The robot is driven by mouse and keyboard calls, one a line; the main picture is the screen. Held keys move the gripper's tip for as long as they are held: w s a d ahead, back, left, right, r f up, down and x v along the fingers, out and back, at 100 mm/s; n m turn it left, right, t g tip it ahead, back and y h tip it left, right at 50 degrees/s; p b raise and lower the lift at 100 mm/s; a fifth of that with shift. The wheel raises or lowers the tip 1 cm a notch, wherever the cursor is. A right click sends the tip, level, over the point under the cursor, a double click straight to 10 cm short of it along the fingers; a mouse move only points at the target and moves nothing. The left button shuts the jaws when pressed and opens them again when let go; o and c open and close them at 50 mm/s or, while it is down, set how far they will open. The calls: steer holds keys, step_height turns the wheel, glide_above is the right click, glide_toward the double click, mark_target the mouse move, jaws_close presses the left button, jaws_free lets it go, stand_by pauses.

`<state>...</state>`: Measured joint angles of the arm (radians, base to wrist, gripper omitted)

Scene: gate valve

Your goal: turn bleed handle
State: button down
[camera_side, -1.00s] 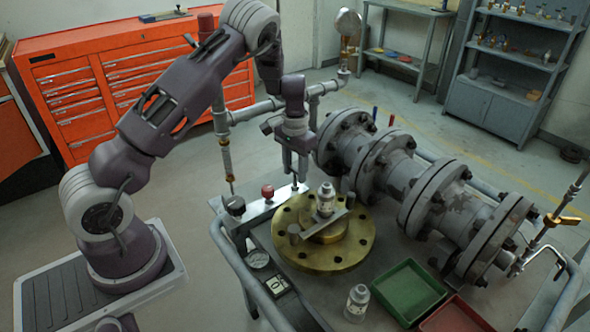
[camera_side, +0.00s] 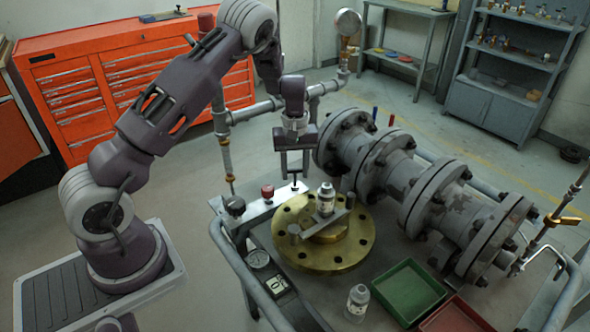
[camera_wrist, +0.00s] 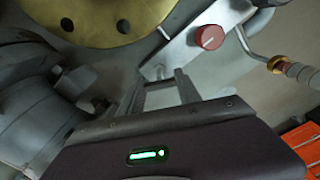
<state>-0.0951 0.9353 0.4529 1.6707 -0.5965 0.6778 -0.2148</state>
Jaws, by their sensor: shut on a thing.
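The bleed handle (camera_side: 295,184) is a small dark T-shaped handle on the pale metal strip at the back left of the flange, and much of it is hidden by my fingers. My gripper (camera_side: 294,174) points straight down over it, with one finger on each side. It is shut on the handle, though the contact is hard to make out. In the wrist view the gripper (camera_wrist: 160,80) shows its two fingers reaching to the pale strip, and a small grey part of the handle (camera_wrist: 158,71) shows between their tips.
A red knob (camera_side: 267,192) and a black knob (camera_side: 235,206) stand on the strip to the left. The large flanged pipe (camera_side: 400,175) lies close on the right. A green tray (camera_side: 408,292) is in front.

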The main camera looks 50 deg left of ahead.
steer(key=shift+n, duration=2.2)
steer(key=shift+r, duration=0.1)
steer(key=c, duration=0.8)
jaws_free()
steer(key=shift+c, duration=0.2)
